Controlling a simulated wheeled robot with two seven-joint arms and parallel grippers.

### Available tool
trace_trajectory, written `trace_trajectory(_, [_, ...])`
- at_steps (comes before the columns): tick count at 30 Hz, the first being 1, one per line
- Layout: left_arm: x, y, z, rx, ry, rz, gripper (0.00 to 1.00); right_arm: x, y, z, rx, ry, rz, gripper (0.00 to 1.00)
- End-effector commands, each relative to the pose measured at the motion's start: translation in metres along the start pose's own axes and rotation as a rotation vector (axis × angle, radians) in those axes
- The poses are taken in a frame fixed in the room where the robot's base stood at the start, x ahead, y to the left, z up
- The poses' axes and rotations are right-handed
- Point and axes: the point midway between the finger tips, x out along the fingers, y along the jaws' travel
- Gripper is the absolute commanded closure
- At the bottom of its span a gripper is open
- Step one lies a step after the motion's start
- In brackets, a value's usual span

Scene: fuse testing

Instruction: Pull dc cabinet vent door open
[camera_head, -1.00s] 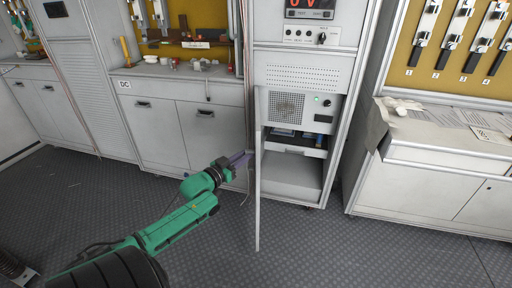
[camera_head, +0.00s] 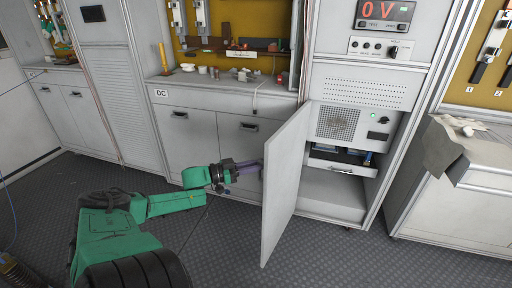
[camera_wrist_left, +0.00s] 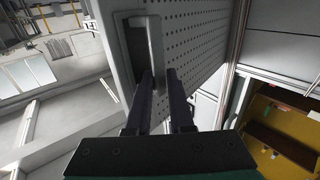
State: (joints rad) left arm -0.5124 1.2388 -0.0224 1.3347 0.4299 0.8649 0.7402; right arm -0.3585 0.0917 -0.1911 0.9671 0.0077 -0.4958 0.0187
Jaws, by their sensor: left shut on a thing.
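The vent door (camera_head: 285,190) is a pale grey panel that stands wide open, swung out from the left side of the DC cabinet bay (camera_head: 335,197). Its plain face shows in the head view. My left gripper (camera_head: 260,171) is at the door's far face, its tips hidden behind the panel. In the left wrist view the perforated face of the vent door (camera_wrist_left: 195,45) shows, with a recessed upright handle (camera_wrist_left: 155,42). There my left gripper (camera_wrist_left: 160,76) is shut on that handle. My right gripper is not in view.
A low cupboard (camera_head: 212,130) marked DC stands behind my left arm. A bench with a cloth (camera_head: 442,145) stands to the right. The dark floor (camera_head: 340,260) in front is clear.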

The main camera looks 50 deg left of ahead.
Motion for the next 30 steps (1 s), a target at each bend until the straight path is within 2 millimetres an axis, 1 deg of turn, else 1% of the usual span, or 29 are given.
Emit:
trace_trajectory(10, [0.0007,-0.0020,-0.0010,0.006,-0.003,-0.003,1.00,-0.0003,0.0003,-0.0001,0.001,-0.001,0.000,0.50])
trace_trajectory(11, [0.0007,-0.0019,-0.0010,0.005,-0.003,-0.003,0.70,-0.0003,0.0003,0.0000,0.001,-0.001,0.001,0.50])
trace_trajectory(25, [-0.0002,-0.0004,0.0015,0.002,-0.006,-0.001,0.70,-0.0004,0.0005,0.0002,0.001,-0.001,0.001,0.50])
trace_trajectory(28, [-0.0036,-0.0004,0.0012,0.001,-0.007,-0.002,0.70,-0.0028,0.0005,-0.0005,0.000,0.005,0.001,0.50])
trace_trajectory(30, [-0.0091,-0.0005,-0.0001,0.001,-0.007,-0.002,0.70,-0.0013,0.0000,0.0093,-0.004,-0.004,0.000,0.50])
